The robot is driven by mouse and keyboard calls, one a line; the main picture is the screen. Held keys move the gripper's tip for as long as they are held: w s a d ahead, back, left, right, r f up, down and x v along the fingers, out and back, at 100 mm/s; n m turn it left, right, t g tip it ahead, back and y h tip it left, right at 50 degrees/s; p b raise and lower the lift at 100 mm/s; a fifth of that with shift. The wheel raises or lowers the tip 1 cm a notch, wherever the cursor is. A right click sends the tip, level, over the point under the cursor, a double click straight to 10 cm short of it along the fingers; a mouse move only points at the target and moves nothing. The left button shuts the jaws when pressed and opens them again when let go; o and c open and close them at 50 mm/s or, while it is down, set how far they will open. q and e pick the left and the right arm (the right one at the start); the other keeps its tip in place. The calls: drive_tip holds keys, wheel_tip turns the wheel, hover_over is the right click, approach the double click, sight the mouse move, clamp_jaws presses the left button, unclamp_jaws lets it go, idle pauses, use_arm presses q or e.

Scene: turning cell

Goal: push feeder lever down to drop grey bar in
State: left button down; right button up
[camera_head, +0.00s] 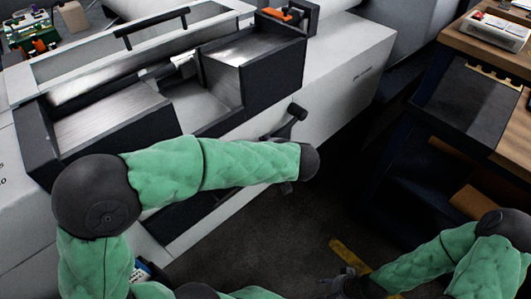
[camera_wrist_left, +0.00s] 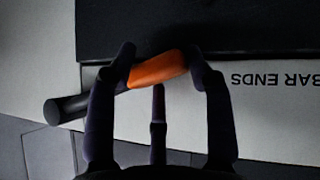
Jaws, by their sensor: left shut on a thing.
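In the left wrist view, my left gripper (camera_wrist_left: 160,58) is shut on an orange grip (camera_wrist_left: 158,70), its dark fingers on both sides of it. This looks like the feeder lever's handle, but its pivot is hidden. In the head view, my left forearm reaches across the front of the feeder (camera_head: 165,132), and the gripper is mostly hidden by the wrist. A dark arm with a rounded end (camera_head: 297,112) shows just above the wrist; I cannot tell what it belongs to. I cannot make out the grey bar. My right gripper (camera_head: 343,284) is low in the head view, its opening unclear.
A black cylinder (camera_wrist_left: 68,108) sticks out left of the orange grip, near a white panel lettered "BAR ENDS" (camera_wrist_left: 276,80). An orange part (camera_head: 283,14) sits on the feeder's far end. A wooden-topped bench (camera_head: 506,65) stands right; dark floor lies between.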

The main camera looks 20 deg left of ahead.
use_arm(q)
drive_tip(key=shift+w+d, duration=0.1)
drive_tip(key=shift+w, duration=0.05)
idle(0.4)
drive_tip(key=c, duration=0.6)
unclamp_jaws()
drive_tip(key=shift+o, duration=0.8)
drive_tip(key=shift+f, duration=0.1)
drive_tip(key=v, duration=1.2)
